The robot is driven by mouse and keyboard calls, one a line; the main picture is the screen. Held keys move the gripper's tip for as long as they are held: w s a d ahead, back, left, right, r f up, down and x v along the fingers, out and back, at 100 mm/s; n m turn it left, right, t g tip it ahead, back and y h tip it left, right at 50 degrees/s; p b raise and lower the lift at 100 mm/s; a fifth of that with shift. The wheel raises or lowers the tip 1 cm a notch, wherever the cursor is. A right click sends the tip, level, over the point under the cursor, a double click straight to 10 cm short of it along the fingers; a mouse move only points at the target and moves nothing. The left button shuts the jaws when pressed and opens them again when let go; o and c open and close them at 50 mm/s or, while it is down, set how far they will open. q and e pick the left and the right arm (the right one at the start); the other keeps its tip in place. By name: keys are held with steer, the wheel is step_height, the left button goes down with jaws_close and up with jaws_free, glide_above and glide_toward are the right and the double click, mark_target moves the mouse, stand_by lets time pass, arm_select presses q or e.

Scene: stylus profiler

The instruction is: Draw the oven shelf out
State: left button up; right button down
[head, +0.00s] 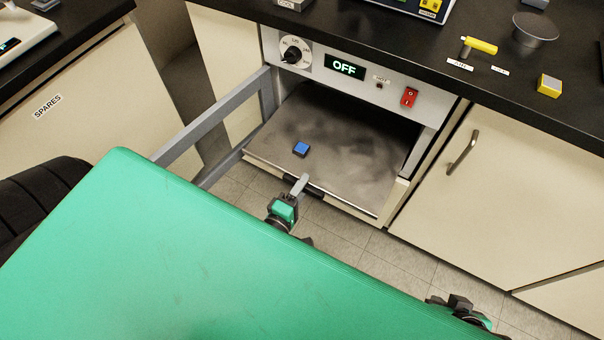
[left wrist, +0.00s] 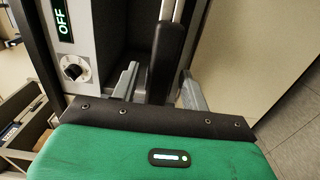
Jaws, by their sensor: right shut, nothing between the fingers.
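The oven shelf (head: 340,145) is a flat grey plate that sticks partway out of the oven below the counter. A small blue block (head: 301,149) lies on it. The shelf's black handle (head: 313,191) is on its front edge. My left gripper (head: 303,186) is at this handle, one finger showing above it. In the left wrist view the handle (left wrist: 168,55) stands between the two spread fingers, with a narrow gap beside it; contact is hard to judge. My right gripper (head: 455,304) is shut and empty at the lower right, away from the shelf, partly hidden.
The oven's grey door frame (head: 215,120) stands open at the left. The control panel has a knob (head: 291,52), an OFF display (head: 345,66) and a red switch (head: 409,97). A cabinet door (head: 490,175) is to the right. Tiled floor (head: 350,245) lies clear before the shelf.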

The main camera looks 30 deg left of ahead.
arm_select(q)
steer(key=s, duration=1.3)
steer(key=shift+s+a, duration=0.25)
steer(key=shift+s, duration=0.1)
